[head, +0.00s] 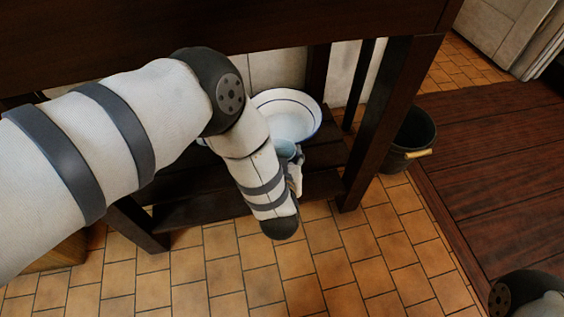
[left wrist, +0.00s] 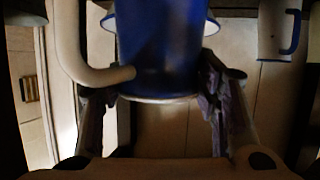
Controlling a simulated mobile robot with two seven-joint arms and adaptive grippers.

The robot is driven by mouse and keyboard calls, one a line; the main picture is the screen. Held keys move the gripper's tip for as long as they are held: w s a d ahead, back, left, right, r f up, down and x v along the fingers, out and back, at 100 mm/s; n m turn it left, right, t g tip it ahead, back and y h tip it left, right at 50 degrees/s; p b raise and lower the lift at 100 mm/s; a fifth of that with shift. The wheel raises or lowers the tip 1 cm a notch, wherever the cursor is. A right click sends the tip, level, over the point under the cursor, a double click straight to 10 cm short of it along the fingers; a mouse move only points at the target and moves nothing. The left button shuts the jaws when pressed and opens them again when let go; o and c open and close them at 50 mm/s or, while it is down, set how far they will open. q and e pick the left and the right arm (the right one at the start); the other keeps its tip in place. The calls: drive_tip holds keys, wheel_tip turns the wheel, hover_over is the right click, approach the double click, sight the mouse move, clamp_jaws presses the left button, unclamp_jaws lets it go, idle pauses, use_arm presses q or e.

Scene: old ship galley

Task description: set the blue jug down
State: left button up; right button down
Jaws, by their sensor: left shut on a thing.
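The blue jug (left wrist: 160,45) fills the upper middle of the left wrist view, with a pale curved handle (left wrist: 70,45) at its left. My left gripper (left wrist: 160,90) is shut on the jug, one finger at each side of its body. In the head view my left arm reaches down under the dark table, and the gripper (head: 294,176) is mostly hidden behind my wrist. A pale blue rounded part beside it may be the jug; I cannot tell whether the jug touches the shelf. My right gripper is out of view.
A white basin with a blue rim (head: 290,112) is on the dark slatted lower shelf (head: 205,207), just behind my gripper. Table legs (head: 385,110) stand close by. A black bucket (head: 408,140) is on the tiled floor at right. A white mug (left wrist: 275,35) shows in the left wrist view.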

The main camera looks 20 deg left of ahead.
sight(281, 153)
use_arm(q)
drive_tip(key=f, duration=0.1)
drive_tip(key=f+b, duration=0.1)
drive_tip(key=f, duration=0.2)
drive_tip(key=shift+w+a+b, duration=0.15)
drive_tip(key=shift+w+b, duration=0.1)
drive_tip(key=shift+b, duration=0.1)
drive_tip(key=shift+r, duration=0.2)
drive_tip(key=shift+f, duration=0.15)
drive_tip(key=o, duration=1.8)
